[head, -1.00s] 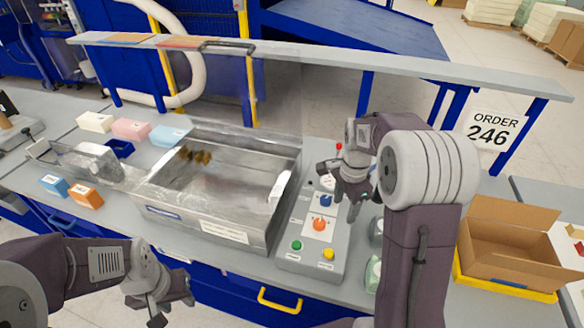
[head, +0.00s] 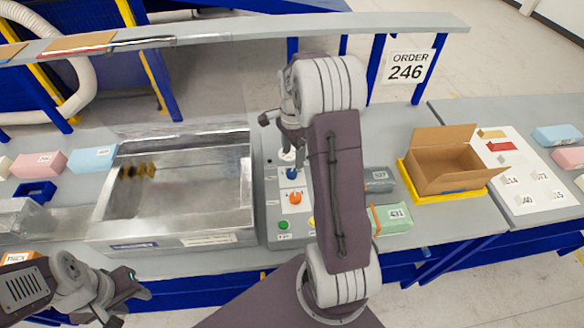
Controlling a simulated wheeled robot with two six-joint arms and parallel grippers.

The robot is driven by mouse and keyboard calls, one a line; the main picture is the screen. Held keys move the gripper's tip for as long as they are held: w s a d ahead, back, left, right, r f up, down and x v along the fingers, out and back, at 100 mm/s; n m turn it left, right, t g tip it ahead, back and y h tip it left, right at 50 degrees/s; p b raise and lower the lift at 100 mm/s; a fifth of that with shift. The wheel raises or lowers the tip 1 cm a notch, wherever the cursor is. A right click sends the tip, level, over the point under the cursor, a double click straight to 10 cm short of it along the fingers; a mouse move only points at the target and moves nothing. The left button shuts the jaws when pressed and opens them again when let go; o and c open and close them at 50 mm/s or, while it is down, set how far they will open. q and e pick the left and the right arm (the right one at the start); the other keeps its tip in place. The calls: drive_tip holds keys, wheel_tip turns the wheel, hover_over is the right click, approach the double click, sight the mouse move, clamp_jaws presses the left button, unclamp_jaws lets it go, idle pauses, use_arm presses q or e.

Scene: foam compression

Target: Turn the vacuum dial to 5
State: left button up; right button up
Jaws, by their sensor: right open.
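The control panel (head: 273,207) stands right of the metal chamber and carries a blue dial (head: 291,173) and an orange dial (head: 295,198). Their markings are too small to read, so I cannot tell which is the vacuum dial. A green button (head: 283,225) and a partly covered yellow button sit below them. My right gripper (head: 284,132) is open above the panel's back end, apart from the dials as far as I can see; my forearm hides part of it and the panel's right side. My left gripper (head: 130,300) is open and empty in front of the bench at lower left.
The open metal chamber (head: 215,165) fills the bench left of the panel. Grey (head: 379,180) and green (head: 392,219) packs lie to its right. An open cardboard box (head: 440,165) sits in a yellow tray. A shelf (head: 270,26) runs behind the bench.

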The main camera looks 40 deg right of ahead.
sight(292, 172)
wheel_tip(292, 172, down, 8)
drive_tip(key=shift+r+p, duration=0.1)
drive_tip(key=shift+p, duration=0.4)
drive_tip(key=shift+w+a, duration=0.1)
clamp_jaws()
